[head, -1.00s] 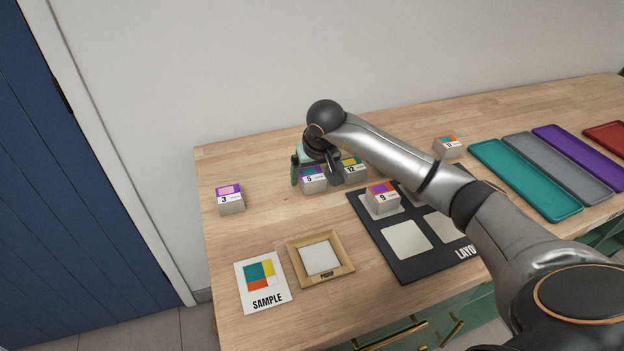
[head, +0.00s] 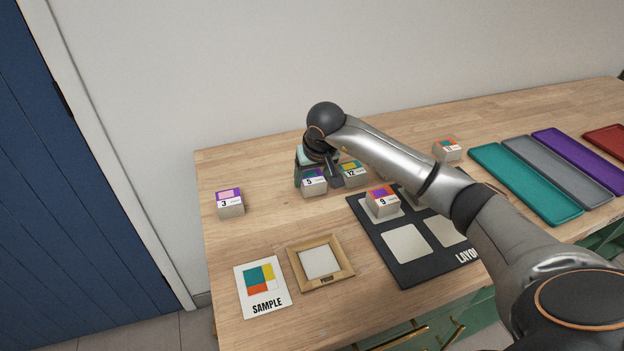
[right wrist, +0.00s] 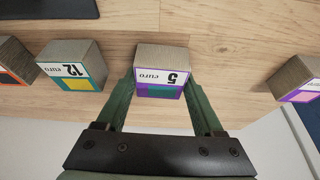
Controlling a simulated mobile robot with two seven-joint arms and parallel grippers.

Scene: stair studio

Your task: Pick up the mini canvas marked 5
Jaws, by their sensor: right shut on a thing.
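The mini canvas marked 5 (head: 314,184) is a small block with a purple and teal label, on the wooden table left of the block marked 12 (head: 354,174). In the right wrist view the canvas marked 5 (right wrist: 161,72) sits between the fingers of my right gripper (right wrist: 161,95), which is shut on it. In the head view my right gripper (head: 318,172) reaches it from behind and is partly hidden by my own arm. I cannot tell whether the block is lifted off the table. My left gripper does not show.
Block 3 (head: 230,203) stands to the left, block 9 (head: 382,201) on the black layout board (head: 410,272), block 11 (head: 448,150) further back. A sample card (head: 245,296) and a wooden frame (head: 346,269) lie in front. Coloured trays, including a teal one (head: 522,180), lie right.

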